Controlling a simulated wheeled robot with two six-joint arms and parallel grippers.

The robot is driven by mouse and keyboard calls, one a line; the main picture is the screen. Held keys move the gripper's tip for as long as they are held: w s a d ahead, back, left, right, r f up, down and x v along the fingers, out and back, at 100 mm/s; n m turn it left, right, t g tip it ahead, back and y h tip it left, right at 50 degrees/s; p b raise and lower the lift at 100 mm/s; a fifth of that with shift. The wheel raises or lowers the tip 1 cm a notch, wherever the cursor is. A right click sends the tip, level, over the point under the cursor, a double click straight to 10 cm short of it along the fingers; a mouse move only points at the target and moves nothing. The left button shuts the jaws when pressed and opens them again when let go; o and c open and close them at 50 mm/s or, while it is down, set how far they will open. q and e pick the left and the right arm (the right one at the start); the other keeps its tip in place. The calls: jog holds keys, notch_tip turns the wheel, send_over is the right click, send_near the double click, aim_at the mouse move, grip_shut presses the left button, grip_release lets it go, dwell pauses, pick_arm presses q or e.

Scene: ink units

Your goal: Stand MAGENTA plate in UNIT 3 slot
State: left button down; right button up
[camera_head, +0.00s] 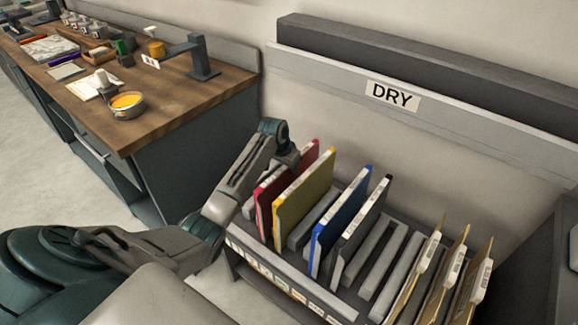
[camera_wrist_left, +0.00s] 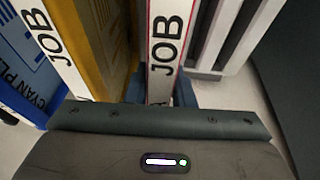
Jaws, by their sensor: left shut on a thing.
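The magenta plate (camera_head: 310,155), looking red with a white JOB edge, stands upright at the left end of the dark slotted rack (camera_head: 352,312). My left gripper (camera_head: 286,158) is at its upper left edge and shut on it; the fingertips are mostly hidden in the head view. In the left wrist view, the JOB edge of the magenta plate (camera_wrist_left: 166,45) runs straight between the fingers of my left gripper (camera_wrist_left: 158,92). No UNIT 3 slot can be made out. My right gripper is out of view.
The yellow plate (camera_head: 305,195) stands close beside it, then the blue plate (camera_head: 342,215) and a black-edged plate (camera_head: 360,235). Tan folders (camera_head: 470,270) stand at the rack's right. A DRY sign (camera_head: 392,96) hangs behind. A wooden-topped bench (camera_head: 190,95) stands at left.

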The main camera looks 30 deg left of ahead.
pick_arm(q)
jog(key=shift+d+f, duration=0.1)
jog(key=shift+d, duration=0.1)
jog(key=c, duration=1.2)
grip_release()
jog(key=shift+o, duration=0.2)
jog(key=shift+a, duration=0.1)
jog(key=shift+s+r, duration=0.1)
jog(key=shift+r, duration=0.25)
jog(key=v, duration=0.9)
jog(key=shift+a+f+b, duration=0.1)
jog(key=shift+b, duration=0.25)
jog(key=shift+s+r, duration=0.2)
jog(key=shift+r, duration=0.4)
